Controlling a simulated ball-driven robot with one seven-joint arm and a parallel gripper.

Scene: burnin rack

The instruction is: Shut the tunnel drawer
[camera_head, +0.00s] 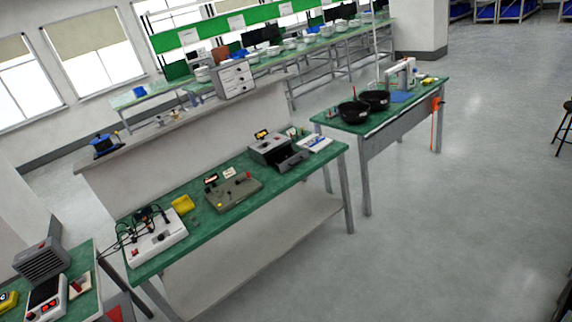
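A grey box-shaped instrument (268,147) stands near the right end of the long green-topped bench. A dark drawer or tray (291,162) sticks out of its front toward the bench's front edge, so it stands open. This looks like the tunnel drawer, but it is small and far off, and no label is readable. My gripper is not in view.
The green bench (200,236) also holds a grey panel box (233,193), a white unit with cables (157,238) and a yellow item (183,204). A second table (402,112) with black bowls (354,112) stands right. Open grey floor (430,230) lies in front.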

